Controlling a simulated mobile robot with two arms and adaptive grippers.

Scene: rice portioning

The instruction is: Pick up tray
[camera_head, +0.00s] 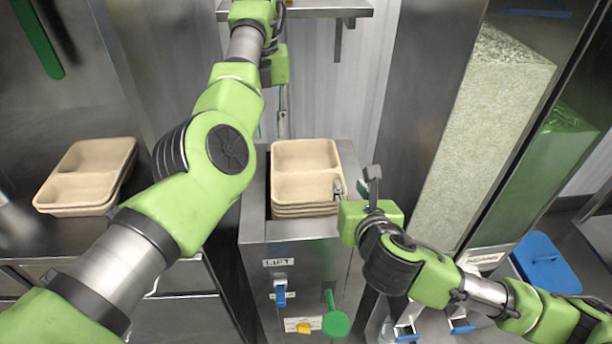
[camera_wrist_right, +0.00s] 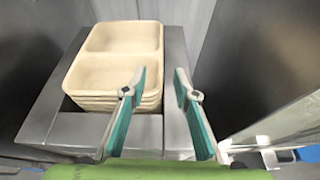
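A stack of beige two-compartment trays (camera_head: 305,160) sits in the opening of the steel lift dispenser (camera_head: 262,229), and the top tray's rim stands above it. The stack also shows in the right wrist view (camera_wrist_right: 112,85). My right gripper (camera_head: 352,188) is at the right side of the stack, by its front right corner. In the right wrist view its two fingers (camera_wrist_right: 158,90) are apart with nothing between them; one finger overlaps the tray's right edge in the picture. My left gripper (camera_head: 283,120) is behind the stack, near the back wall, partly hidden by its arm; its opening cannot be made out.
Another pile of beige trays (camera_head: 90,172) lies on the steel counter at left. A tall clear container of rice (camera_head: 490,125) stands at right, with a blue bin (camera_head: 545,262) near it. A metal shelf (camera_head: 325,8) is at the back. The dispenser front has a green knob (camera_head: 336,323).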

